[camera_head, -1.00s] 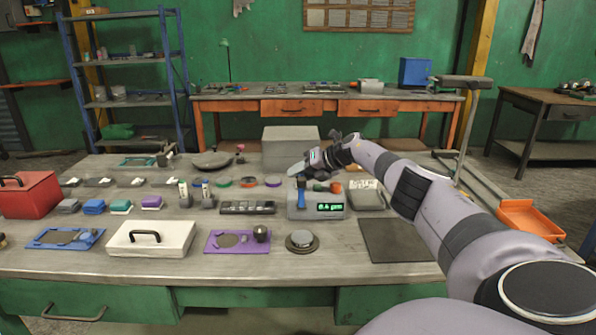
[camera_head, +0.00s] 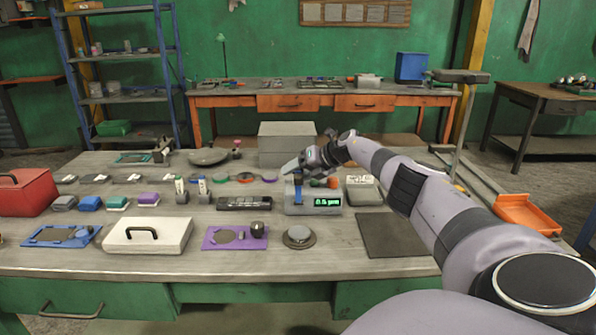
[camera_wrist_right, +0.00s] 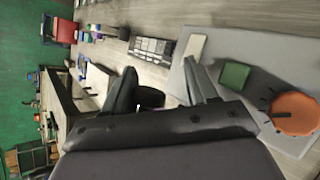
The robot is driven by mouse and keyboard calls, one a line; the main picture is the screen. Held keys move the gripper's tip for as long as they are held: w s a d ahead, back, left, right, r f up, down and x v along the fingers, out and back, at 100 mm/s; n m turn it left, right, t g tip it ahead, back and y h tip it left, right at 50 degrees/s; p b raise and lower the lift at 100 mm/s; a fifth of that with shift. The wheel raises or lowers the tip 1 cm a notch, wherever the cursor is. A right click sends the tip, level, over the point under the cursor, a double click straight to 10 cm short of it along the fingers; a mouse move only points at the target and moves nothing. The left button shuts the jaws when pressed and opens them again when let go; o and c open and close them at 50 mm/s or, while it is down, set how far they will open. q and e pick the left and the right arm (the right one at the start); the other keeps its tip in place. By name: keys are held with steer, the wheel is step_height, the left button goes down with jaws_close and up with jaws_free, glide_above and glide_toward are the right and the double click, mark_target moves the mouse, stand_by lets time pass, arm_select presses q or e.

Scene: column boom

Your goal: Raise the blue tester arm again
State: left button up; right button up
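The tester (camera_head: 322,209) is a grey box with a lit green display, near the middle of the green bench. Its blue arm (camera_head: 298,190) shows as a short blue upright piece at the box's left side. My right gripper (camera_head: 304,162) is just above and behind the tester, close to the blue arm's top; I cannot tell whether they touch. In the right wrist view its two fingers (camera_wrist_right: 165,90) are apart with nothing seen between them. A grey panel there has a green button (camera_wrist_right: 234,75) and an orange knob (camera_wrist_right: 294,113). My left gripper is out of view.
A black slotted block (camera_head: 244,203) stands left of the tester, and a round grey disc (camera_head: 299,237) lies in front. A dark mat (camera_head: 398,235) lies to the right. A white lidded box (camera_head: 148,235) and a purple tray (camera_head: 233,238) are at the front left.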

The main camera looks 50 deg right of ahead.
steer(key=shift+d+r, duration=0.1)
steer(key=shift+r, duration=0.05)
steer(key=shift+s+d+r+p, duration=0.15)
steer(key=shift+s+r+p, duration=0.2)
steer(key=shift+s, duration=0.1)
steer(key=shift+s+r+p, duration=0.35)
steer(key=shift+s+r, duration=0.05)
steer(key=shift+s, duration=0.2)
steer(key=v, duration=0.3)
steer(key=shift+s+d, duration=0.15)
steer(key=shift+s, duration=0.1)
steer(key=shift+s+r, duration=0.3)
steer(key=shift+s, duration=0.05)
